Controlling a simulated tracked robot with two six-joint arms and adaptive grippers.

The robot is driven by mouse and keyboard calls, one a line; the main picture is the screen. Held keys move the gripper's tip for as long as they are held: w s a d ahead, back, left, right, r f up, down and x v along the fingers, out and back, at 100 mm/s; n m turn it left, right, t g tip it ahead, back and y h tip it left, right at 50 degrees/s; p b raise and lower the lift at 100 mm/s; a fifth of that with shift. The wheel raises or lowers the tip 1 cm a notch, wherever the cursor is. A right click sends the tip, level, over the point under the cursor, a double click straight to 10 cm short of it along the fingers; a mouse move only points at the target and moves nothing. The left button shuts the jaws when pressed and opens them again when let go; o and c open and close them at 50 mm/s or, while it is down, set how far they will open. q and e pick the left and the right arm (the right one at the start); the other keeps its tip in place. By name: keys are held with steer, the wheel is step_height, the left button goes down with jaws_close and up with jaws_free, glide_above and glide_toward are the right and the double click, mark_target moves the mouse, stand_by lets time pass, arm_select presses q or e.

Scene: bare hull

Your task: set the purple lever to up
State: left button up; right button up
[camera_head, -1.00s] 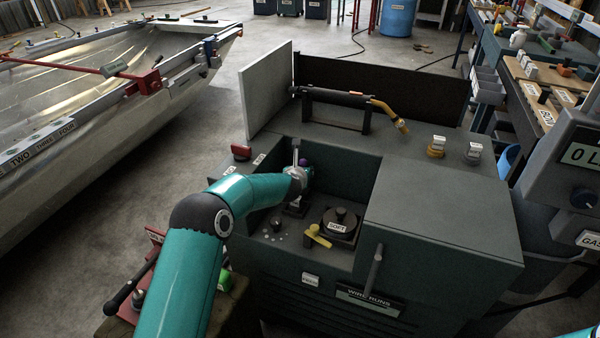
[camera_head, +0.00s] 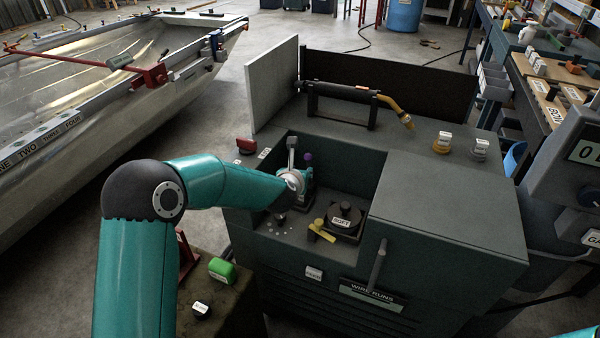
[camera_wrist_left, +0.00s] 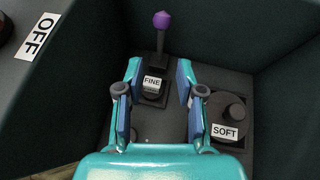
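The purple lever shows in the left wrist view as a purple knob (camera_wrist_left: 162,19) on a dark shaft. The shaft rises from a dark base in the recess of the green machine, and the knob points toward the top of the picture. In the head view, the purple knob (camera_head: 308,157) shows just behind my left gripper (camera_head: 301,187), which hides the shaft. In the left wrist view, my left gripper (camera_wrist_left: 159,78) is open, its two fingers wide apart and empty. The lever stands beyond the fingertips, apart from them. My right gripper is not in view.
A FINE knob (camera_wrist_left: 152,84) lies between the fingers' lines of sight. A SOFT knob (camera_wrist_left: 228,112) stands close to the right finger. The recess walls (camera_wrist_left: 90,60) rise around them.

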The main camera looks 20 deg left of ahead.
arm_select(q)
steer(key=shift+m, duration=0.3)
steer(key=c, duration=0.6)
steer(key=shift+a+r+m, duration=0.25)
steer(key=shift+a+m, duration=0.1)
steer(key=shift+m, duration=0.15)
jaws_close()
steer(key=s+a+r+m+y+p, duration=0.2)
steer(key=a+m+y+p, duration=0.15)
steer(key=m+y, duration=0.4)
steer(key=s+d+m+h+p, duration=0.1)
steer(key=s+d+m+p, duration=0.2)
steer(key=d+m+p, duration=0.4)
steer(key=w+a+f, duration=0.2)
steer(key=w, duration=0.3)
steer(key=w+a+f+p, duration=0.1)
steer(key=w+f, duration=0.1)
steer(key=w, duration=0.4)
steer(key=shift+w+a, duration=0.3)
steer(key=shift+a, duration=0.05)
